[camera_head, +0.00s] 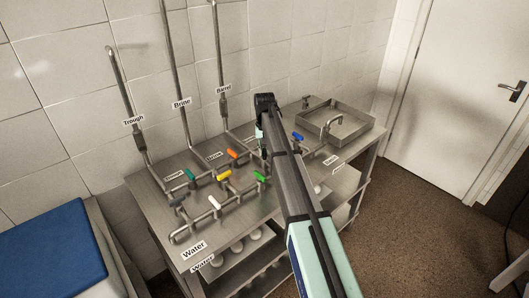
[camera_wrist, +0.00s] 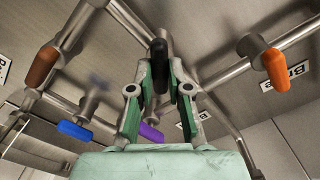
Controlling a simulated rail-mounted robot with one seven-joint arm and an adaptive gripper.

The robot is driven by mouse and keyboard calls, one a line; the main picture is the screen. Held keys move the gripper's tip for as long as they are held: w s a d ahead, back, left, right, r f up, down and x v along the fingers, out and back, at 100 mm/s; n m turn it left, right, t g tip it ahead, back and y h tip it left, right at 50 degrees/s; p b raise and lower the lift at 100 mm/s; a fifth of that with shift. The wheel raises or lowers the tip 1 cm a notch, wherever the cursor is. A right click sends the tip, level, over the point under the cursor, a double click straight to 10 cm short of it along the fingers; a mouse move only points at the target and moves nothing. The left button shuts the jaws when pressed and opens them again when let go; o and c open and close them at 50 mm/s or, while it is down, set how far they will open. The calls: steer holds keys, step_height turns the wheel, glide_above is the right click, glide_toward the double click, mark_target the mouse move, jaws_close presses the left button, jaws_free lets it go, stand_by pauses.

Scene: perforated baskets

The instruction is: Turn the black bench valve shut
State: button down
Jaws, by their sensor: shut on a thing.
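In the wrist view, the black valve handle (camera_wrist: 159,66) stands between the green-padded fingers of my gripper (camera_wrist: 158,72), which are shut on it. It sits by a steel pipe on the bench. In the head view, my arm reaches over the bench from the lower right and my gripper (camera_head: 261,132) is low near the back pipes. The black handle cannot be made out there, as my arm and gripper cover that spot.
The steel bench (camera_head: 258,212) carries several other valves: orange (camera_head: 232,153), teal (camera_head: 190,174), yellow (camera_head: 224,175), green (camera_head: 259,177), white (camera_head: 214,202), blue (camera_head: 298,136) and a dark grey one (camera_head: 178,201). Upright pipes stand behind. A sink (camera_head: 351,130) is at right.

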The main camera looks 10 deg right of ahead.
mark_target(265, 152)
steer(key=m+b, duration=0.1)
steer(key=m, duration=0.4)
steer(key=shift+m, duration=0.3)
steer(key=shift+m+b, duration=0.4)
steer(key=shift+m, duration=1.9)
steer(key=c, duration=1.1)
jaws_free()
step_height(265, 152, up, 12)
